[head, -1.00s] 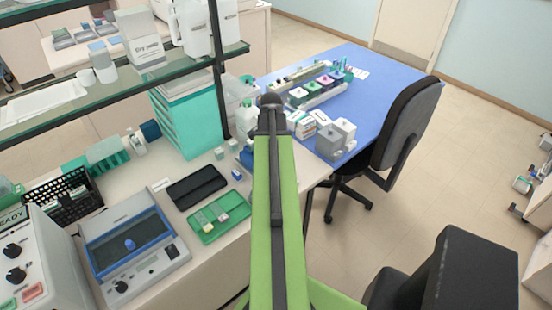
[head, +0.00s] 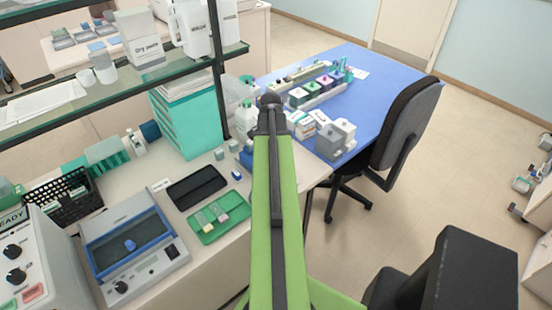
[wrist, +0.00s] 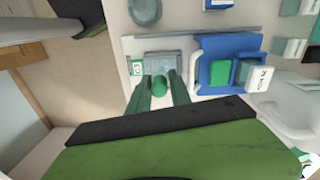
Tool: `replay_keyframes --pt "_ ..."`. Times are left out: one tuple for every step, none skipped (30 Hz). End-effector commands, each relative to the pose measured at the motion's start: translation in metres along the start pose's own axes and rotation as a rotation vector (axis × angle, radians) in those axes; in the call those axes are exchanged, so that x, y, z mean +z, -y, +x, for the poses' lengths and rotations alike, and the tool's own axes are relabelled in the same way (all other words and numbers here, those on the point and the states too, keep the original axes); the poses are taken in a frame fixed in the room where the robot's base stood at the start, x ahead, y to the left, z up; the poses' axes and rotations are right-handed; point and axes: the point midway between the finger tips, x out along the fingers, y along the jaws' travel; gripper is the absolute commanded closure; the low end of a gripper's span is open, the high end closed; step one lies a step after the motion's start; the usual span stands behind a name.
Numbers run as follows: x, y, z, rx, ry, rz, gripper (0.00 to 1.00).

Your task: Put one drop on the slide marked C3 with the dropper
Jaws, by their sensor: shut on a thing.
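In the wrist view my gripper (wrist: 163,82) is shut on the dropper (wrist: 159,86), of which a round green bulb shows between the two green fingers. The dropper's tip is hidden below the bulb. Just beyond the fingers lies a grey, glassy plate (wrist: 165,58) with a small green-and-white label (wrist: 137,68) at its left end. I cannot read that label, so I cannot tell whether it is C3. In the head view several small slides (head: 222,216) with pale, yellow and pink ends lie in a green tray (head: 207,236). My gripper is not visible there.
In the wrist view a blue holder (wrist: 215,48) with a white box (wrist: 258,77) stands right of the plate. In the head view a black tray (head: 197,187), a blue-rimmed bath (head: 130,245) and a dark basket (head: 62,197) share the bench. A chair (head: 400,125) stands right.

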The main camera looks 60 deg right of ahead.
Motion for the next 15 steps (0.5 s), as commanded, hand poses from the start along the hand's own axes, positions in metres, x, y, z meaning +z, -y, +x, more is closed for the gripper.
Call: replay_keyframes --pt "0.000 0.000 -0.007 0.000 0.000 0.000 1.00" --pt "0.000 0.000 -0.011 0.000 0.000 0.000 1.00" --pt "0.000 -0.001 -0.015 0.000 0.000 0.000 1.00" --pt "0.000 -0.001 -0.018 0.000 0.000 0.000 1.00" --pt "0.000 -0.001 -0.021 0.000 0.000 0.000 1.00" --pt "0.000 -0.001 -0.025 0.000 0.000 0.000 1.00" --pt "0.000 -0.001 -0.028 0.000 0.000 0.000 1.00" --pt "0.000 -0.001 -0.030 0.000 0.000 0.000 1.00" --pt "0.000 -0.002 -0.034 0.000 0.000 0.000 1.00" --pt "0.000 -0.002 -0.037 0.000 0.000 0.000 1.00" --pt "0.000 -0.002 -0.040 0.000 -0.001 0.000 1.00" --pt "0.000 -0.002 -0.043 0.000 -0.001 0.000 1.00" --pt "0.000 -0.002 -0.046 0.000 -0.001 0.000 1.00" --pt "0.000 -0.002 -0.049 0.000 -0.001 0.000 1.00" --pt "0.000 -0.002 -0.052 0.000 -0.001 0.000 1.00"
